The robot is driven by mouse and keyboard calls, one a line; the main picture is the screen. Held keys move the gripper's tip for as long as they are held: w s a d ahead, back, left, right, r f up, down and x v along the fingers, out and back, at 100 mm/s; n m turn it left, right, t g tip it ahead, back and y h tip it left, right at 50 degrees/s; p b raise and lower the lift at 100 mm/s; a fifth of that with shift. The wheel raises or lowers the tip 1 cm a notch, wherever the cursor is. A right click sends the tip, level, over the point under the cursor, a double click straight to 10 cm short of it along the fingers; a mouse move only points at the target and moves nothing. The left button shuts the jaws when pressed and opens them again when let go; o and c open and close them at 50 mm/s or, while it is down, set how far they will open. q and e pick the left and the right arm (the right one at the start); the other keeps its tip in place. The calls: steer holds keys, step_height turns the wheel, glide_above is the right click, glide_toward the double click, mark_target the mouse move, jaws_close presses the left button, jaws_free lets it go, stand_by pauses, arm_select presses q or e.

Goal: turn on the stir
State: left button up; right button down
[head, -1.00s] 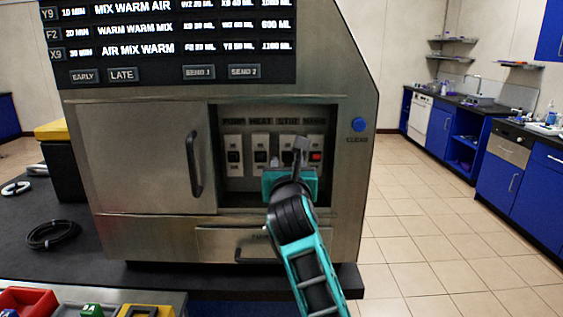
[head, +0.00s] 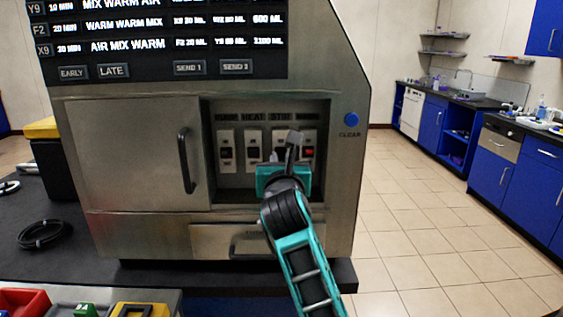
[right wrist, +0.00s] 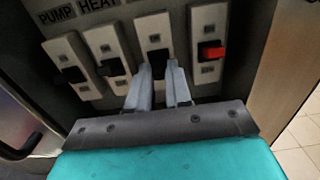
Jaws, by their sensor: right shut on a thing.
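The switch panel (head: 264,187) is a recess in the steel machine, with a row of white switch plates. The stir switch (right wrist: 152,25) is the third plate from the left, with a dark toggle. In the right wrist view, my right gripper (right wrist: 161,85) has its two grey fingers on either side of that toggle, shut on it. In the head view the same gripper (head: 283,152) reaches into the recess and hides much of the stir plate. Whether the toggle is up or down is hard to tell. My left gripper is out of view.
The pump switch (right wrist: 68,50) and heat switch (right wrist: 105,45) stand left of the stir switch. The main switch (right wrist: 208,20), with a red toggle, is close on the right. A cabinet door with a dark handle (head: 186,160) is left of the recess. Open tiled floor lies right.

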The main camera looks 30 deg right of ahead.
steer(key=shift+w+r+g+y, duration=0.1)
steer(key=shift+r+g+y, duration=0.75)
steer(key=shift+g+y, duration=0.4)
steer(key=shift+w+d+r+g+y, duration=0.1)
steer(key=shift+r+g+y, duration=0.25)
steer(key=shift+g, duration=0.55)
steer(key=shift+w+d+r+g+y, duration=0.1)
steer(key=shift+r+g+y, duration=0.25)
steer(key=shift+g, duration=0.5)
steer(key=shift+f, duration=0.1)
steer(key=c, duration=1)
jaws_free()
steer(key=shift+c, duration=0.2)
steer(key=b+v, duration=0.1)
steer(key=v, duration=1.2)
